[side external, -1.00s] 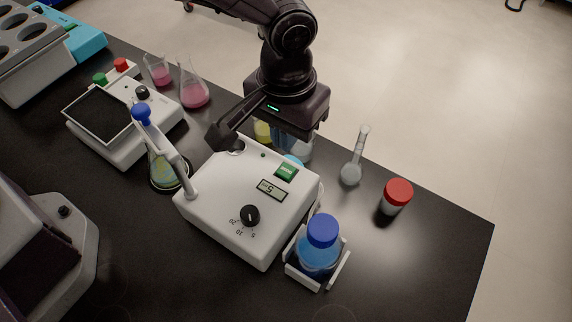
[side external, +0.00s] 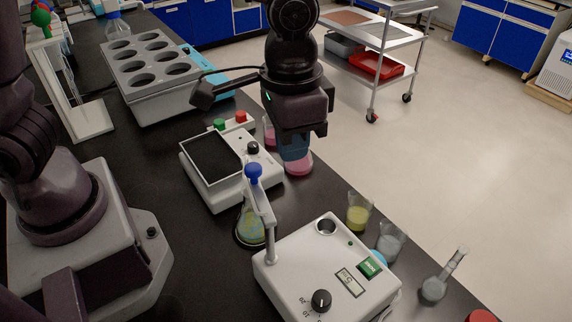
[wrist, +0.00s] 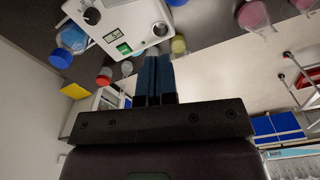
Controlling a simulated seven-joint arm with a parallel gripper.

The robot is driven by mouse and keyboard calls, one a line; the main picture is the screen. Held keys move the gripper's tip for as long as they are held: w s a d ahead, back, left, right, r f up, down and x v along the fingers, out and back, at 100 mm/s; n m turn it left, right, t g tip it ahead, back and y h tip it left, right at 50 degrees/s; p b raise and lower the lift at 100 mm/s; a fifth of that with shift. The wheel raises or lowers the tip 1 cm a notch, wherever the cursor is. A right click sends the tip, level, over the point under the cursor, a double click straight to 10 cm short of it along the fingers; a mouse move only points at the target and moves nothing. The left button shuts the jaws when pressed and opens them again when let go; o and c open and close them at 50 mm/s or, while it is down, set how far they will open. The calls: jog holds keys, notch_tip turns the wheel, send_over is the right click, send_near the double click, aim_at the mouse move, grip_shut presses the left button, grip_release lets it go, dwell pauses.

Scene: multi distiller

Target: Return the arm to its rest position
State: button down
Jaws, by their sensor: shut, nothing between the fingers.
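My gripper (side external: 295,152) hangs fingers-down on the black arm in the side external view, in front of the pink flask (side external: 300,164), which it partly hides. In the wrist view its blue fingers (wrist: 157,72) are together and hold nothing. The white device with a dial and small display (side external: 335,270) stands nearer the camera, apart from the gripper; it also shows in the wrist view (wrist: 115,22). I cannot tell how high the fingers are above the bench.
A stirrer-like plate (side external: 210,157) and a flask with a blue-topped post (side external: 252,225) stand left of the gripper. Beakers with yellow (side external: 358,215) and clear (side external: 391,243) contents line the bench edge. A grey rack (side external: 150,75) stands behind. Open floor lies to the right.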

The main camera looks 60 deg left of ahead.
jog(key=s+a+r+n+t, duration=0.1)
jog(key=s+a+r+t, duration=0.1)
jog(key=s+a+r, duration=0.3)
jog(key=s+a+r+n+t, duration=0.2)
jog(key=s+a+r, duration=0.3)
jog(key=a, duration=0.5)
jog(key=shift+s+a+r+t, duration=0.3)
jog(key=shift+s+a+t, duration=0.05)
jog(key=shift+t, duration=0.35)
dwell(0.5)
